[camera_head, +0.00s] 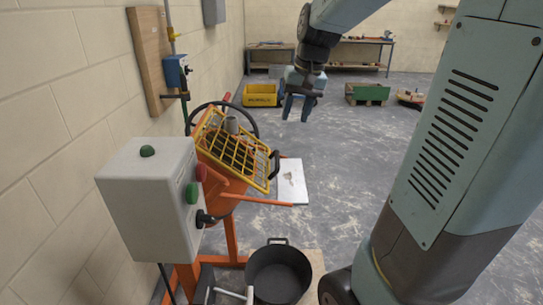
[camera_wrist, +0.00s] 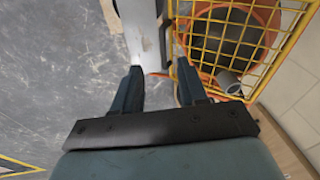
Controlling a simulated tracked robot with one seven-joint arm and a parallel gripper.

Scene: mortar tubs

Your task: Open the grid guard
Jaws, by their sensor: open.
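The grid guard (camera_head: 236,150) is a yellow wire grid lying tilted over the mouth of the orange mixer drum (camera_head: 221,200). A black handle (camera_head: 275,165) sits on its right edge. In the wrist view the guard (camera_wrist: 226,38) fills the upper right, with the orange drum rim and a grey pipe (camera_wrist: 229,82) under it. The handle (camera_wrist: 165,42) shows there beyond the fingertips, roughly in line with the gap between them. My gripper (camera_head: 295,117) is open, empty and pointing down, above and to the right of the guard, apart from it. It also shows in the wrist view (camera_wrist: 158,72).
A grey control box (camera_head: 150,195) with green and red buttons stands left of the drum. A black tub (camera_head: 279,273) is on the floor below. A white board (camera_head: 293,181) lies right of the mixer. Yellow (camera_head: 260,95) and green (camera_head: 367,93) crates stand behind; the middle floor is clear.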

